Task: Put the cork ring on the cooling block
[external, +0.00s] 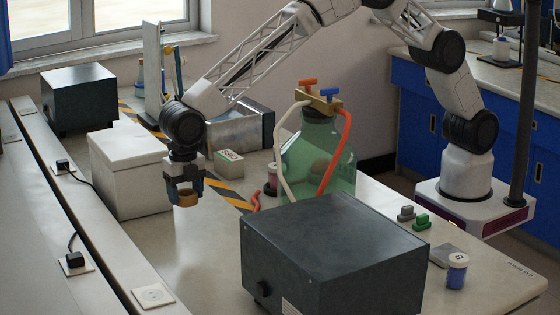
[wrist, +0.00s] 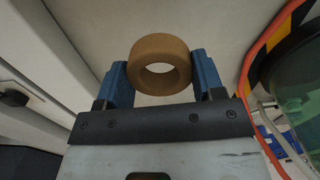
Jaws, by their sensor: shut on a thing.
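The cork ring (wrist: 160,47) is tan and round with an open hole. My gripper (wrist: 160,75) is shut on it, with one blue finger at each side. In the external view my gripper (external: 184,181) points down and holds the cork ring (external: 183,200) above the bench, just right of a white box. I cannot tell for certain which thing is the cooling block. A silver metal block (external: 240,127) with a dark end stands behind my gripper, partly hidden by my arm.
A white box (external: 128,172) stands left of my gripper. A green glass bottle (external: 315,160) with red and white hoses stands to the right. A large dark box (external: 330,255) fills the front. A blue-labelled jar (external: 457,271) is at the right. Bench front-left is clear.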

